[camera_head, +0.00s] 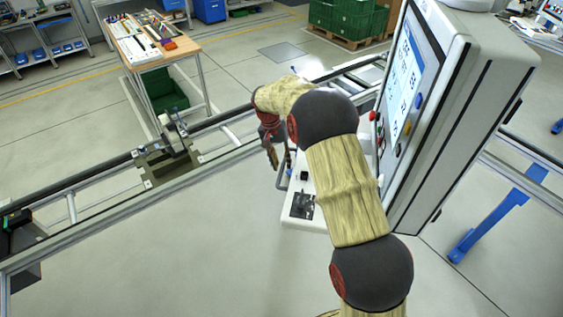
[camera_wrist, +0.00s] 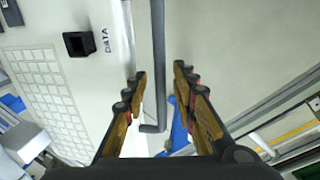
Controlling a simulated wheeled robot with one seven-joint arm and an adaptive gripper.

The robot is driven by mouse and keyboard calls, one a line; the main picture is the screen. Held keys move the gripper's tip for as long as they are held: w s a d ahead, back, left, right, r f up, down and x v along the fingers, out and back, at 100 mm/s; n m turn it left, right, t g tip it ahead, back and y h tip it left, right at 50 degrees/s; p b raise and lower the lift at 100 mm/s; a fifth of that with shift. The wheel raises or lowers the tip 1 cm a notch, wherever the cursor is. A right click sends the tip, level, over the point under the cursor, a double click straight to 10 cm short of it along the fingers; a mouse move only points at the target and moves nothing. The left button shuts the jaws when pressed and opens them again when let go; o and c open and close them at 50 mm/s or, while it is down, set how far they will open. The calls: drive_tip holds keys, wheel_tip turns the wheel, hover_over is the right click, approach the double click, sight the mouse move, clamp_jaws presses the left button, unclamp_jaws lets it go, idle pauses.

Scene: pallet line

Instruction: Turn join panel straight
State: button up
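The join panel (camera_head: 462,112) is a tall white-grey cabinet at the right in the head view. Its screen (camera_head: 408,82) faces left, at an angle to me. A white shelf (camera_head: 312,222) juts from its lower part. In the wrist view, a grey bar handle (camera_wrist: 158,45) with a bent lower end runs beside the panel's white face. My gripper (camera_wrist: 160,74) is open, with one finger on each side of the bar and gaps visible on both sides. In the head view my gripper (camera_head: 271,150) is small and partly hidden by my arm.
A rail line (camera_head: 105,207) with a dark clamp unit (camera_head: 168,165) crosses at the left. A workbench (camera_head: 150,45) with parts stands behind it. Green crates (camera_head: 345,18) sit at the back. A blue stand (camera_head: 497,212) is at right. The front floor is clear.

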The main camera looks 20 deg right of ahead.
drive_tip(key=shift+r, duration=0.1)
wheel_tip(320, 180, up, 12)
drive_tip(key=w+a, duration=0.1)
drive_tip(key=a, duration=0.1)
drive_tip(key=shift+f, duration=0.2)
idle(0.3)
idle(0.3)
